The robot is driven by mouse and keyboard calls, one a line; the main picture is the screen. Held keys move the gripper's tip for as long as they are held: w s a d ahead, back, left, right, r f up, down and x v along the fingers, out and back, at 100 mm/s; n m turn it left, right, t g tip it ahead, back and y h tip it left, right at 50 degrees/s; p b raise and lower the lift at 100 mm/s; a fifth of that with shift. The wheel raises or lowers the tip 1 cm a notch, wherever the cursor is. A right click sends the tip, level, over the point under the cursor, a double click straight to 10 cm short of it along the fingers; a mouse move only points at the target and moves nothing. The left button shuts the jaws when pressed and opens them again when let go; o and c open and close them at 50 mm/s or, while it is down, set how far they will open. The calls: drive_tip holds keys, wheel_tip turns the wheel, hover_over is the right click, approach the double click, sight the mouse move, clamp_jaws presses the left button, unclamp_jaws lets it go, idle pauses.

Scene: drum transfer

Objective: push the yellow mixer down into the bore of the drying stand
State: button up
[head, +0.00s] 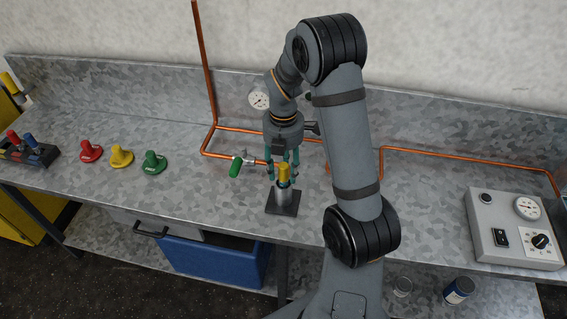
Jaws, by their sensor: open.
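The yellow mixer (284,173) stands upright in the top of the drying stand (285,200), a grey cylinder on a dark square base. Its yellow upper part shows above the stand; how deep it sits in the bore cannot be seen. My gripper (284,176) points down over the mixer. Its teal fingers are open, one on each side of the yellow part. I cannot tell whether any finger touches it.
Red (91,151), yellow (121,156) and green (154,162) knobbed pieces stand on the metal bench at left. A green-handled valve (236,166) on the copper pipe is close left of my gripper. A control box (513,229) stands at right.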

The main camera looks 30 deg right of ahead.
sight(284, 165)
wheel_tip(284, 165, up, 12)
drive_tip(key=shift+r, duration=0.15)
idle(0.7)
wheel_tip(284, 165, down, 12)
drive_tip(key=shift+f, duration=0.1)
drive_tip(key=shift+r+b, duration=0.3)
drive_tip(key=shift+r, duration=1.45)
drive_tip(key=shift+f, duration=0.15)
